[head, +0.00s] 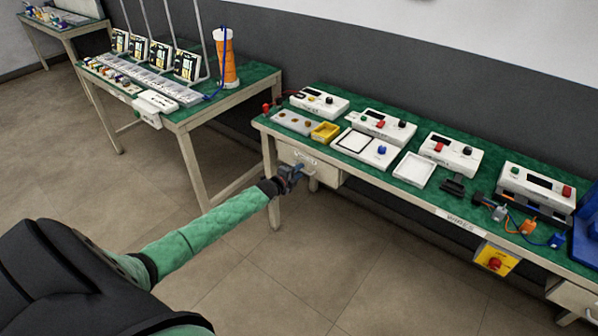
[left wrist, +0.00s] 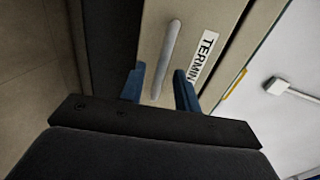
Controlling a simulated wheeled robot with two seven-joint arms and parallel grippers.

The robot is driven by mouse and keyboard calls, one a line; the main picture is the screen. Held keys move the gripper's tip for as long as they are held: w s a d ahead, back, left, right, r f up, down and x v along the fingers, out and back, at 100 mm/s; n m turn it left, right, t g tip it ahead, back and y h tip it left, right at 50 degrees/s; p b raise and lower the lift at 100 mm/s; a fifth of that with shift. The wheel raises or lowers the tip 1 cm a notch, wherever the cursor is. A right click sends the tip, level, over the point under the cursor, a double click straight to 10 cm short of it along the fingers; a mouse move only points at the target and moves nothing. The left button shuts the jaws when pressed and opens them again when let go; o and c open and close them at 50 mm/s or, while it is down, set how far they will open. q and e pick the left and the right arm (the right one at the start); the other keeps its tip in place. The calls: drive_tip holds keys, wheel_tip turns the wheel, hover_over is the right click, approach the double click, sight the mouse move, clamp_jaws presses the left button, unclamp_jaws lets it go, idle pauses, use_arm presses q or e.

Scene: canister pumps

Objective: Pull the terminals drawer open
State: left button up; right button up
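The terminals drawer (head: 327,173) is under the left end of the right-hand bench and looks shut. In the left wrist view its beige front (left wrist: 151,48) has a label reading "TERMIN" (left wrist: 203,55), cut off by a finger, and a grey bar handle (left wrist: 170,50). My left gripper (head: 294,174) is at the drawer front in the head view. In the left wrist view its two blue fingers (left wrist: 159,86) are apart, with the near end of the handle between them. I cannot tell whether they touch it. My right gripper is not in view.
The bench's green top (head: 365,180) holds several white instrument boxes, a yellow tray (head: 325,131) and connectors. A yellow box with a red knob (head: 495,260) hangs from the front edge. The floor in front is clear.

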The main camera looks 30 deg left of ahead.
use_arm(q)
drive_tip(key=shift+w, duration=0.35)
clamp_jaws()
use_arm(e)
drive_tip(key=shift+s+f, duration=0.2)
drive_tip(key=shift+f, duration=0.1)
